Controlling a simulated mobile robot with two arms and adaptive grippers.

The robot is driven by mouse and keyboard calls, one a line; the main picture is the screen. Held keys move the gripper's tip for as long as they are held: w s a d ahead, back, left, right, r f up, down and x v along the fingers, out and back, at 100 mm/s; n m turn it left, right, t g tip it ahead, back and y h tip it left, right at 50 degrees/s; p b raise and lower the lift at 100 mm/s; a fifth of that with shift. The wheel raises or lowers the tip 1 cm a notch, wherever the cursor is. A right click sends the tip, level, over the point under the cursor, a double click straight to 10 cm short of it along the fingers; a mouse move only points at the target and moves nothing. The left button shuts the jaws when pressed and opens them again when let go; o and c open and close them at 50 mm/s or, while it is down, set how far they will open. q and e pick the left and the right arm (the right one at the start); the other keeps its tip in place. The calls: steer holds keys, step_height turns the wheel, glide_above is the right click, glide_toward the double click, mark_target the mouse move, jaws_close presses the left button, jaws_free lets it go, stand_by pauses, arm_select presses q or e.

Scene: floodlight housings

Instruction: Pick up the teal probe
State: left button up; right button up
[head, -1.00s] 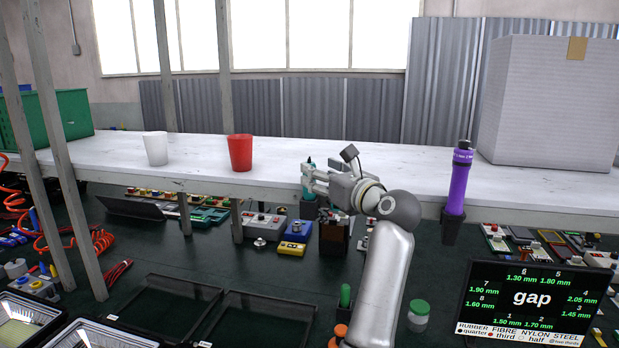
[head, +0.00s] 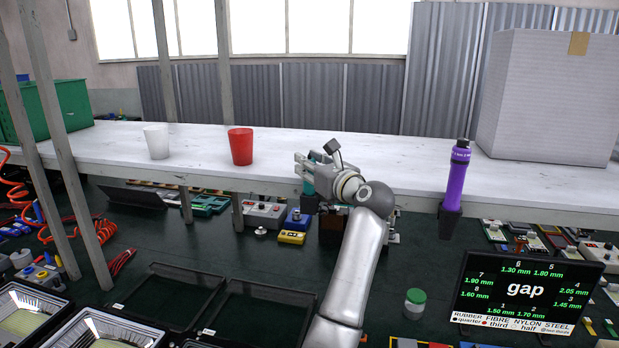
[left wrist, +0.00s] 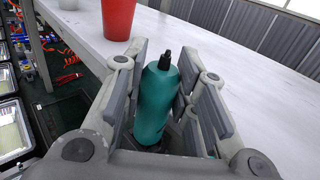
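The teal probe (head: 308,187) stands roughly upright at the front edge of the white shelf, its lower end by a dark holder (head: 308,204). My right gripper is not in view.
A red cup (head: 240,147) and a white cup (head: 157,142) stand on the shelf (head: 275,167) to the left. A purple probe (head: 456,178) is in a black holder at the front edge to the right. A large box (head: 545,98) stands behind it.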

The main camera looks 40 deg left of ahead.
arm_select(q)
steer(key=c, duration=0.3)
steer(key=shift+r, duration=0.1)
steer(key=shift+a+r, duration=0.1)
steer(key=shift+r, duration=0.4)
steer(key=shift+s+d+r+b, duration=1.2)
steer(key=shift+d+r+b, duration=0.1)
steer(key=shift+d+r, duration=0.75)
steer(key=shift+s+d+r+b, duration=1.25)
steer(key=shift+d+r, duration=0.65)
steer(key=shift+d, duration=0.1)
steer(key=shift+s+d+r+b, duration=1.15)
steer(key=shift+d+r+b, duration=0.15)
steer(key=shift+d+r, duration=0.75)
steer(key=shift+f, duration=0.1)
